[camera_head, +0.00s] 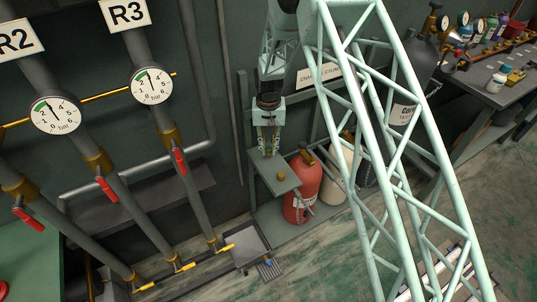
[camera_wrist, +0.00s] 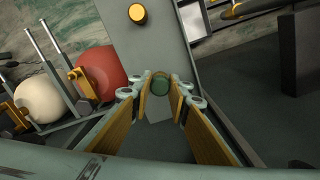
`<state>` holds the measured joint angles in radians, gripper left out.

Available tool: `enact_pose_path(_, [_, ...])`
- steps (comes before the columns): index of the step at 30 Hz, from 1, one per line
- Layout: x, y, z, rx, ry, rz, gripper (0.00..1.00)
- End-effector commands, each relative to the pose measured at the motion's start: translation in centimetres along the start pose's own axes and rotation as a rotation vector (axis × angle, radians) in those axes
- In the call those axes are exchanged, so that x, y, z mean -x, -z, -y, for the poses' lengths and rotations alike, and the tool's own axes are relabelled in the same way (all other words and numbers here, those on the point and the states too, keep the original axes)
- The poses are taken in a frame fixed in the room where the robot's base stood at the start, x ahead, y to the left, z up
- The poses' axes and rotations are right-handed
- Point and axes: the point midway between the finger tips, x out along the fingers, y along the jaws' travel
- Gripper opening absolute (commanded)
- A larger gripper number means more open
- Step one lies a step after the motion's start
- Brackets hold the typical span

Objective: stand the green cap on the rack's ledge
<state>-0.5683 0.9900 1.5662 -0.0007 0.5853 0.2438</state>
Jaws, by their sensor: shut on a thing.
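My gripper (camera_head: 268,153) points down over the rear of the rack's ledge (camera_head: 265,185), close to the wall. In the wrist view, its fingertips (camera_wrist: 161,88) are closed on the sides of the green cap (camera_wrist: 160,84), a small dark green round piece. The ledge (camera_wrist: 160,45) is a flat grey-green plate that reaches out beyond the cap. I cannot tell whether the cap touches the ledge or hangs just above it. In the head view the cap is too small to make out.
A small brass cap (camera_head: 281,176) stands on the ledge and also shows in the wrist view (camera_wrist: 137,13). A red cylinder (camera_head: 303,190) and a cream one (camera_head: 343,170) stand beside the ledge. Pipes with gauges (camera_head: 152,85) run at left. Bare ledge lies between the two caps.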

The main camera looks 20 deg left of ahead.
Motion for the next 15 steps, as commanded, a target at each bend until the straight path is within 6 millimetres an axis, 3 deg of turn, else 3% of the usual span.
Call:
enact_pose_path(9, [-3.1,0.2,0.1,0.000,0.000,0.001,0.06])
enact_pose_path(15, [-3.6,0.2,0.1,0.000,0.000,-0.001,0.06])
